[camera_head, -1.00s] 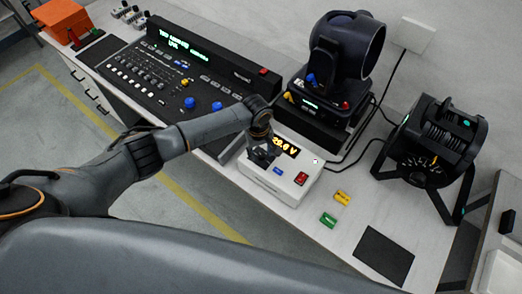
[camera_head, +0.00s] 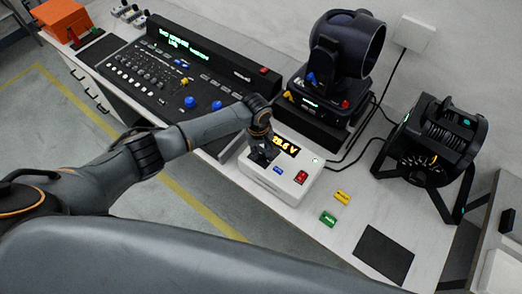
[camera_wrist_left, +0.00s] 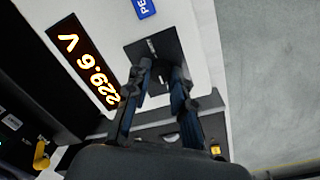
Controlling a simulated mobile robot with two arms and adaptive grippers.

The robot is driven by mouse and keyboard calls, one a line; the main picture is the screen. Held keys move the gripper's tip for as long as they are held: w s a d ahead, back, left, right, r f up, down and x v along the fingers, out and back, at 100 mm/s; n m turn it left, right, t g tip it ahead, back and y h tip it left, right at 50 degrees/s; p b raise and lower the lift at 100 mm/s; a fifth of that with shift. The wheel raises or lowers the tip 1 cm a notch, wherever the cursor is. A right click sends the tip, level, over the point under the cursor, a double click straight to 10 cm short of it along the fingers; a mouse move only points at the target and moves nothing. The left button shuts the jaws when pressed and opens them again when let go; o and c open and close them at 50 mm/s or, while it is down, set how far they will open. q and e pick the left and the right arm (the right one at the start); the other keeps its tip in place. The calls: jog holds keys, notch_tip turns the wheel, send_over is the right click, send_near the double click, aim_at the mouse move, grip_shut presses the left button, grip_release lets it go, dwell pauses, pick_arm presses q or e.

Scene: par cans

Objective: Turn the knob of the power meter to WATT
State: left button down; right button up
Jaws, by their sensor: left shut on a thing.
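The power meter (camera_head: 268,184) is a white box on the table; it also shows in the left wrist view (camera_wrist_left: 101,22). Its orange display (camera_head: 286,147) reads volts, 229.6 V in the left wrist view (camera_wrist_left: 86,62). A red switch (camera_head: 301,177) and a blue label (camera_head: 278,170) are on its top. My left gripper (camera_head: 262,156) points down at the meter, beside the display. In the left wrist view its fingers (camera_wrist_left: 162,80) are closed at a black plate (camera_wrist_left: 152,47), shut on the knob, which is mostly hidden between them. My right gripper is not in view.
A lighting console (camera_head: 160,75) stands left of the meter and a moving-head lamp (camera_head: 345,50) behind it. A par can (camera_head: 432,150) stands at right. Yellow (camera_head: 342,197) and green (camera_head: 328,219) tags and a black mat (camera_head: 384,255) lie in front.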

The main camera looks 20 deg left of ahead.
pick_arm(q)
jog(key=m, duration=0.9)
jog(key=shift+w+m+g, duration=0.1)
jog(key=shift+m+g, duration=0.2)
jog(key=m, duration=0.3)
jog(key=shift+d+m, duration=0.1)
jog(key=shift+m, duration=0.2)
jog(key=m, duration=0.4)
jog(key=shift+m+b, duration=0.3)
jog(key=m, duration=0.4)
jog(key=shift+y+b, duration=0.3)
jog(key=shift+b, duration=0.05)
jog(key=m, duration=0.5)
jog(key=shift+d+b, duration=0.1)
jog(key=shift+b, duration=0.25)
jog(key=m, duration=0.4)
jog(key=shift+b, duration=0.4)
jog(key=shift+m+b, duration=0.3)
jog(key=shift+m, duration=1.9)
